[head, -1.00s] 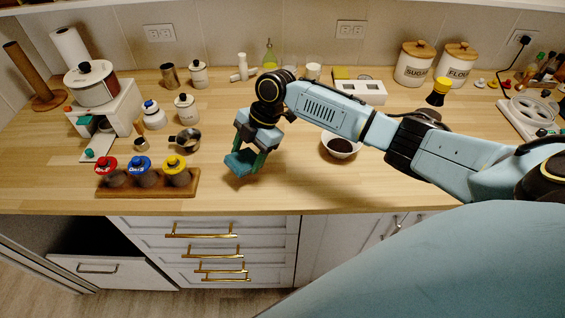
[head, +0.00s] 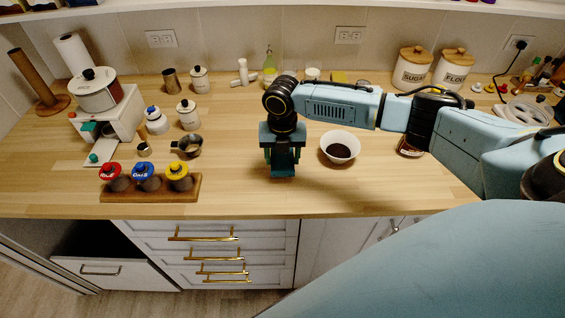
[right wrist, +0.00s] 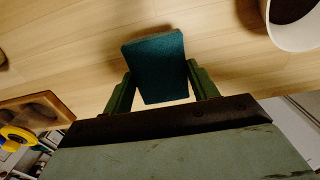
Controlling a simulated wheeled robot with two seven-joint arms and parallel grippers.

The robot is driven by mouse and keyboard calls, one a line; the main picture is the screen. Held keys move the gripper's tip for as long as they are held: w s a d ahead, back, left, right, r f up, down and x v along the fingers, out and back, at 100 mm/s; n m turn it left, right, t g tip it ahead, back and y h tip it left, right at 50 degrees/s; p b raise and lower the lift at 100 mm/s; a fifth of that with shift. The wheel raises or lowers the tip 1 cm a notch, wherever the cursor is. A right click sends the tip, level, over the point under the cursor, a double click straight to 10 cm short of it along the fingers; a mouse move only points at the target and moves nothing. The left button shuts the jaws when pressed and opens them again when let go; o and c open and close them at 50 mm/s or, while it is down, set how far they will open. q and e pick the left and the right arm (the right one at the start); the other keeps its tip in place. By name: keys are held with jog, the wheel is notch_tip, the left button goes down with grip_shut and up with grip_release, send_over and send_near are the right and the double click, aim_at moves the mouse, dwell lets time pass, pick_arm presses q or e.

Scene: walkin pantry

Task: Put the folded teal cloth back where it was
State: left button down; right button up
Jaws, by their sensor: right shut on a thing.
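The folded teal cloth (right wrist: 158,66) is held between the two green fingers of my right gripper (right wrist: 160,90) in the right wrist view. In the head view my right gripper (head: 282,168) points down near the front of the wooden counter, with the teal cloth (head: 283,163) at its fingers. The right wrist view shows bare wood around the cloth; I cannot tell whether the cloth touches it. My left gripper is not in view.
A white bowl with dark contents (head: 340,147) stands just right of my gripper. A wooden rack with red, blue and yellow lidded jars (head: 150,190) and a metal cup (head: 187,146) are to the left. The counter (head: 235,190) between rack and gripper is clear.

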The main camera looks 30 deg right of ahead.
aim_at(282, 159)
notch_tip(282, 159, down, 3)
jog(key=shift+f, duration=0.1)
jog(key=o, duration=0.9)
jog(key=shift+r, duration=0.2)
notch_tip(282, 159, up, 12)
jog(key=shift+f, duration=0.1)
jog(key=shift+a, duration=0.1)
